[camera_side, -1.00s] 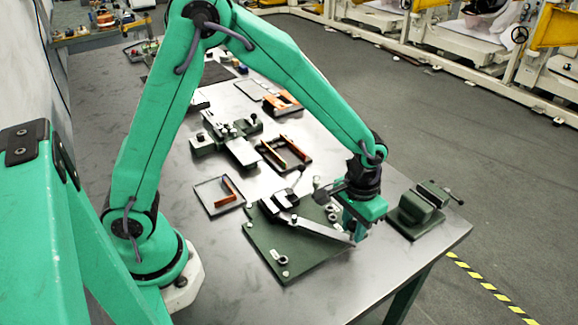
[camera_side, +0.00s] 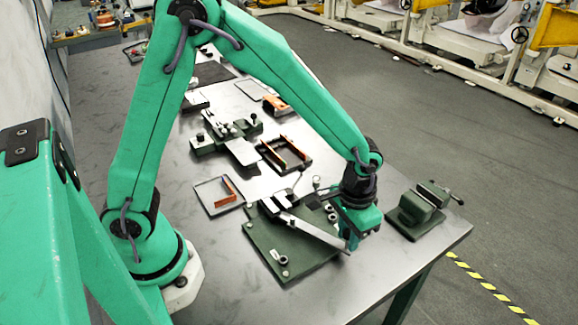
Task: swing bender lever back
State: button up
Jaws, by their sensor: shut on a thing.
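The bender is a dark green base plate (camera_side: 290,250) on the metal table, with a dark clamp block near its back edge. Its silver lever (camera_side: 312,231) runs from that block toward the front right. My gripper (camera_side: 351,241) points down at the lever's outer end and is shut on it. The fingers partly hide the lever's tip and the plate's right edge.
A green vise (camera_side: 418,210) stands close to the right of my gripper, near the table's edge. A tray with a copper strip (camera_side: 219,195), an orange-sided frame (camera_side: 286,153) and a green fixture (camera_side: 226,136) lie behind the bender. The table's front left is clear.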

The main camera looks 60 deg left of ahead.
jog(key=shift+s, duration=0.2)
jog(key=shift+s+d+m, duration=0.2)
jog(key=shift+s+m, duration=0.15)
jog(key=shift+s, duration=0.15)
jog(key=shift+s+d+m, duration=0.15)
jog(key=shift+s+m, duration=0.2)
jog(key=shift+s, duration=0.4)
jog(key=shift+s+d, duration=0.1)
jog(key=shift+s, duration=0.05)
jog(key=shift+s+d+m, duration=0.15)
jog(key=shift+s+m, duration=0.55)
jog(key=shift+s, duration=0.3)
jog(key=shift+s+m, duration=0.5)
jog(key=shift+s, duration=0.35)
jog(key=shift+o, duration=0.2)
